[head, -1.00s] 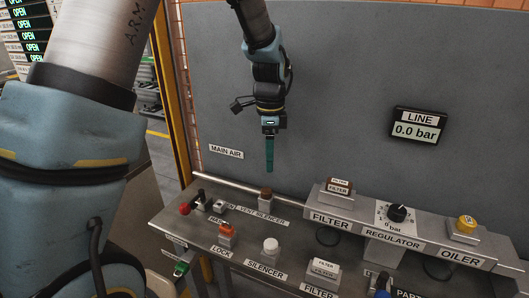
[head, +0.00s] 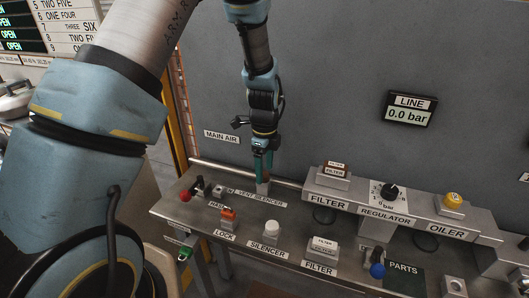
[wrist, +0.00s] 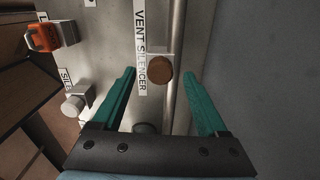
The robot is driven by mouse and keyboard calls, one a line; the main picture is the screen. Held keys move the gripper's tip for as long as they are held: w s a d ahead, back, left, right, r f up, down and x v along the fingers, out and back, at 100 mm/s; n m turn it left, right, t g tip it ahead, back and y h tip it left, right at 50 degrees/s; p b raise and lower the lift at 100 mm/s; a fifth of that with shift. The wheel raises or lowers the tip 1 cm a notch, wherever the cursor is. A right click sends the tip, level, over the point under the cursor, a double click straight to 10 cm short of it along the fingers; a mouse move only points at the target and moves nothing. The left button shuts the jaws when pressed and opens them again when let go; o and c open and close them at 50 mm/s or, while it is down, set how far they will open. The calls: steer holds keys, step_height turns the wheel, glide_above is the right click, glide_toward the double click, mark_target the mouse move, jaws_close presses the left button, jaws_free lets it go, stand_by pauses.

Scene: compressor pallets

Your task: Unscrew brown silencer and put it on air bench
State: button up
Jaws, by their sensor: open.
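The brown silencer (wrist: 158,79) is a round brown cap on a small grey block beside the VENT SILENCER label (wrist: 140,48). In the wrist view it lies between my gripper's two teal fingers, a little beyond their tips, with a gap on each side. My gripper (wrist: 160,82) is open and empty. In the head view my gripper (head: 263,172) points down just above the back of the air bench (head: 298,224), and its fingers hide the brown cap.
A white silencer (head: 271,229) and an orange lock (head: 227,212) stand nearer the bench front. To the right are a filter (head: 334,170), a regulator knob (head: 389,192) and a yellow-capped oiler (head: 453,200). The grey panel behind carries a LINE gauge reading 0.0 bar (head: 410,109).

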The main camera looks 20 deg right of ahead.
steer(key=shift+f, duration=0.8)
steer(key=shift+c, duration=0.2)
jaws_close()
steer(key=shift+n, duration=1.9)
steer(key=n, duration=0.3)
steer(key=shift+n, duration=0.3)
steer(key=n, duration=0.3)
steer(key=shift+n, duration=0.4)
